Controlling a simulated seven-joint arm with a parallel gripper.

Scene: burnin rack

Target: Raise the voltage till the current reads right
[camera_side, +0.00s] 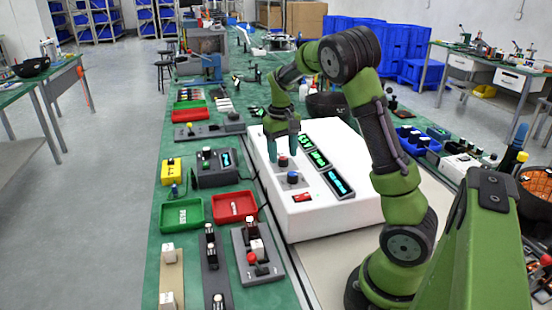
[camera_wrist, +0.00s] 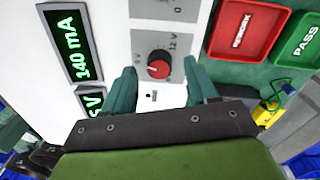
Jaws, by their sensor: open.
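The white power unit (camera_side: 340,220) stands on the bench in the side view, with green and blue-lit displays on its top. In the wrist view one display (camera_wrist: 70,45) reads 140 mA, and a second (camera_wrist: 96,103) ends in V, its digits partly cut off. The red-capped voltage knob (camera_wrist: 158,68) sits on a grey plate marked with a V scale up to 12 V. It also shows in the side view (camera_side: 283,161). My gripper (camera_side: 285,156) is open above the knob; in the wrist view its fingers (camera_wrist: 160,78) stand either side of it, apart from it.
A blue knob (camera_side: 292,178) and a red switch (camera_side: 302,197) sit near the red knob. A red REWORK tray (camera_side: 250,207) and a green PASS tray (camera_side: 168,216) lie to the left. Small fixtures (camera_side: 265,270) crowd the bench front.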

